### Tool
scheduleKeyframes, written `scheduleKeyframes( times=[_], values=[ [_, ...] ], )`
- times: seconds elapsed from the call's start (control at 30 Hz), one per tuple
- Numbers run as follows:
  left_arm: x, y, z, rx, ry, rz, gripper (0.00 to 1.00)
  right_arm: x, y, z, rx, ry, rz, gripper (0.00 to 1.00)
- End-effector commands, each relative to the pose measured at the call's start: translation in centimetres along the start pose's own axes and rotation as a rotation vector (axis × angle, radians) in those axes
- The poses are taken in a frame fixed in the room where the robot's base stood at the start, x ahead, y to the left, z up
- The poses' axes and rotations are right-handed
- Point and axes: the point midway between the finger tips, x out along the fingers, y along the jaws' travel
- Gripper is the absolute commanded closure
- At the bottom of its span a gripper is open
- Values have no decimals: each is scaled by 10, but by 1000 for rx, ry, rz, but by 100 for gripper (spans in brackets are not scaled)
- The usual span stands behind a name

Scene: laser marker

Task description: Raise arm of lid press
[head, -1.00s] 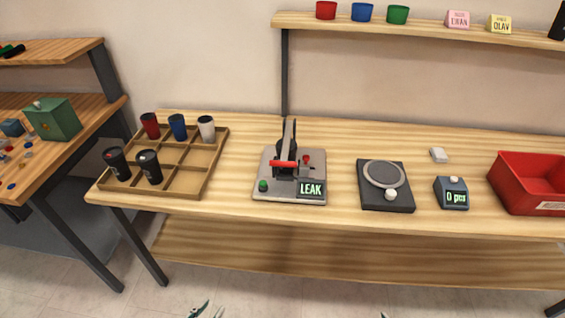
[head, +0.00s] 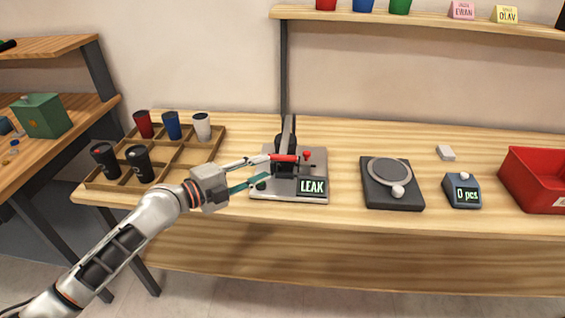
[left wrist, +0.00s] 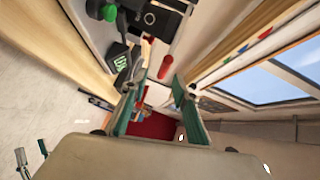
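The lid press (head: 262,192) stands on the bench, a grey base with a dark upright arm, a "LEAK" display (head: 312,186) and a red handle bar (head: 283,158) across its front. My left gripper (head: 268,168) is open and empty at the press's left front, its fingertips close to the left end of the handle. In the left wrist view the handle (left wrist: 165,66) shows just past the spread green fingers (left wrist: 155,98); whether they touch it, I cannot tell. Two slender, parted fingers at that view's lower left look like my right gripper (left wrist: 31,153).
A wooden tray (head: 208,148) with several cups lies left of the press. A round-plated dark device (head: 390,198), a counter reading "0 pcs" (head: 463,191) and a red bin (head: 535,183) stand to the right. A shelf (head: 420,22) runs above.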

Motion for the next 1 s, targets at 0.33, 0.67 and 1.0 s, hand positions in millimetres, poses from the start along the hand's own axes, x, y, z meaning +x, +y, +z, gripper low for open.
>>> scheduleKeyframes(
  times=[0.33, 0.67, 1.0],
  values=[
    [29, -11, -2, 38, 15, -8, 71, -3, 3, -10, -3, 13, 3, 60],
    [72, -10, -1, 38, 13, -7, 71, -5, 5, -11, -5, 8, 5, 60],
    [80, -8, -1, 39, 13, -6, 71, -4, 5, -9, -5, 4, 5, 60]
  ],
)
